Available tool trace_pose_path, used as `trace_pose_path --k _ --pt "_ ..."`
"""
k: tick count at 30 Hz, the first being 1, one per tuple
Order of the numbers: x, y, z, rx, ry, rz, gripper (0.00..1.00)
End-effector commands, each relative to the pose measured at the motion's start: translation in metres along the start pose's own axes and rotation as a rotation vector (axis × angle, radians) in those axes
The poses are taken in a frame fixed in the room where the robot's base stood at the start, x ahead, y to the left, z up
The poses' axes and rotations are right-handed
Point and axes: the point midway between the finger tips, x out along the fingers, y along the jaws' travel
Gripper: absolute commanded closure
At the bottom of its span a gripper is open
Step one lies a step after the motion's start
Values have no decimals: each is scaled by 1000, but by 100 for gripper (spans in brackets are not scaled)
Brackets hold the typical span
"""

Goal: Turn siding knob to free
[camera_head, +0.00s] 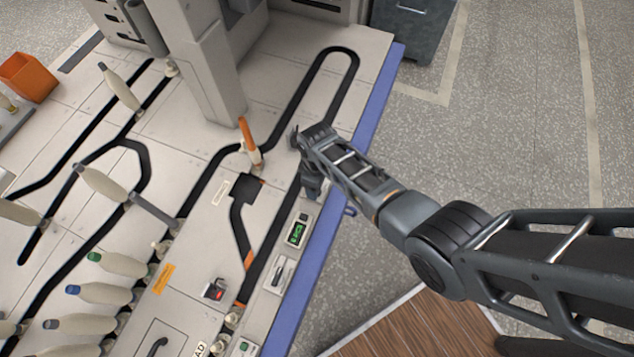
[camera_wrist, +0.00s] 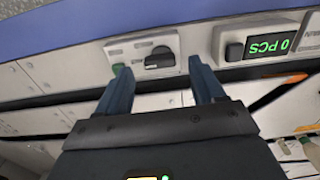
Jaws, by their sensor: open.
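A black knob (camera_wrist: 160,57) sits on a pale control plate (camera_wrist: 125,50) near the blue table edge in the wrist view. Its bar lies roughly along the plate. The plate's markings are too small to read, so I cannot confirm its label. My gripper (camera_wrist: 158,70) is open and empty, its two fingers spread to either side of the knob and apart from it as far as I can see. In the head view my gripper (camera_head: 312,190) points down at the table's right edge and hides this knob.
A green "0 PCS" display (camera_head: 297,230) stands beside the gripper. Another plate with a grey handle (camera_head: 281,272) lies below it in the head view. Several bobbins and dark tracks fill the left side.

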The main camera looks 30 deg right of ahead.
Motion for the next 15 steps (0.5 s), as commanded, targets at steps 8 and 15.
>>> trace_pose_path --k 8,15 --pt "-45 0 0 0 2 1 32" --pt "-54 0 0 0 0 0 32"
